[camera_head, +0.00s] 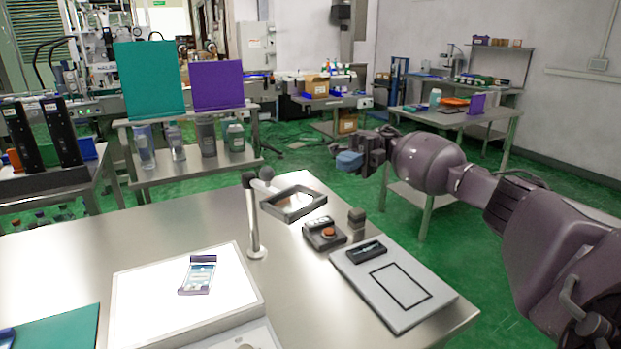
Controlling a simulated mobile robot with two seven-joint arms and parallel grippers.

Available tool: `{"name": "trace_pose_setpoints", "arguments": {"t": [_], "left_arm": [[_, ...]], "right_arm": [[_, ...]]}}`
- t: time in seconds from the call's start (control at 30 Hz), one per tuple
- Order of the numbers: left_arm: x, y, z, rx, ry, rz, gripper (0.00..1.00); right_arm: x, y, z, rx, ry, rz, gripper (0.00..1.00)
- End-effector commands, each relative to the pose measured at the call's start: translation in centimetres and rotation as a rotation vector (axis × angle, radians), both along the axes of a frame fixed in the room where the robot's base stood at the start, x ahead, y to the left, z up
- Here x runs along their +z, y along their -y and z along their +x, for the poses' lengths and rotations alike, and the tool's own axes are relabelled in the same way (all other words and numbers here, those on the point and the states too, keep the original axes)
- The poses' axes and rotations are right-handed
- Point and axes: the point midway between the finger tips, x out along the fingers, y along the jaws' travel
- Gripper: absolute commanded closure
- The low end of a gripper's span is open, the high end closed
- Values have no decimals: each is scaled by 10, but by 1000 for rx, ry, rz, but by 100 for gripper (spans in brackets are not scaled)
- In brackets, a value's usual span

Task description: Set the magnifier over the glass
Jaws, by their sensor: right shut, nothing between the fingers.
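The magnifier (294,204) is a rectangular dark-framed lens on a jointed arm atop a metal post (254,225). Its lens hangs to the right of the post, away from the lit white panel. A small clear piece with purple ends (198,275), which looks like the glass, lies on the white panel (140,310), left of the post. My right gripper (350,161) is shut and empty, raised beyond the table's far right edge, to the right of and apart from the magnifier. My left gripper is not in view.
A device with a red button (325,233) and a small dark block (357,216) stand right of the post. A grey board (420,295) with a black outline lies at the front right. A teal mat (60,332) lies front left. Bare steel table shows at left.

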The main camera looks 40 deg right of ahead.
Motion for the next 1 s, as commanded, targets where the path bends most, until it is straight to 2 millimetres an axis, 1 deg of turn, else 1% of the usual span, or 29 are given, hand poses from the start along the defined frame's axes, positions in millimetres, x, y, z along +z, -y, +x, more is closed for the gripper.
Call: {"name": "trace_pose_setpoints", "arguments": {"t": [0.03,0.4,0.6,0.8,1.0], "left_arm": [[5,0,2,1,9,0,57],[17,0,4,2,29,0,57],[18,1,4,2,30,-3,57],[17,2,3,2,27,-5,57],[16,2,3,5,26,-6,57]], "right_arm": [[5,-9,-3,5,6,1,100],[3,-74,-10,4,4,1,100],[2,-101,-12,2,3,1,100],[1,-115,-14,1,1,0,100],[0,-118,-14,0,0,0,100]]}}
